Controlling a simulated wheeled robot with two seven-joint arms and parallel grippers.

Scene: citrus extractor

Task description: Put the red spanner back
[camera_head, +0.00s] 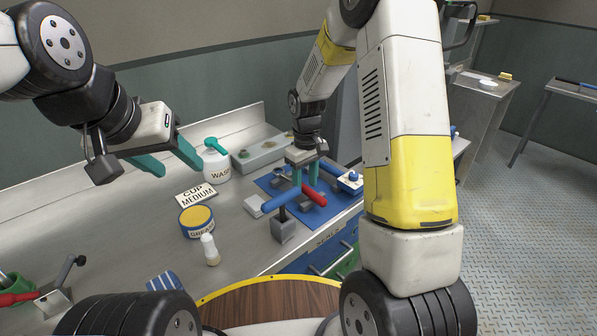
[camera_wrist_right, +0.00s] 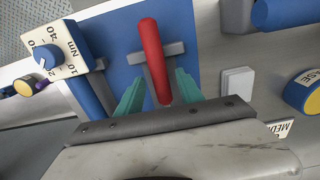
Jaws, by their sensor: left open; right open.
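The red spanner (camera_head: 314,195) shows its red handle on the blue mat (camera_head: 271,184), with a grey crosspiece beneath it. The right wrist view shows the red handle (camera_wrist_right: 151,55) running between my right gripper's fingers (camera_wrist_right: 158,95). My right gripper (camera_head: 305,176) is open, pointing down, one teal finger on each side of the handle with gaps visible. Whether the handle is resting on its support or raised is hard to tell. The spanner's far end is hidden by the gripper. My left gripper (camera_head: 172,158) is open and empty above the bench at the left.
A blue-handled tool (camera_head: 281,199) lies beside the red one. A dial box (camera_head: 350,181) stands at the mat's right. A wash bottle (camera_head: 216,163), a "CUP MEDIUM" sign (camera_head: 196,194), a grease tin (camera_head: 197,222) and a small bottle (camera_head: 210,249) stand to the left.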

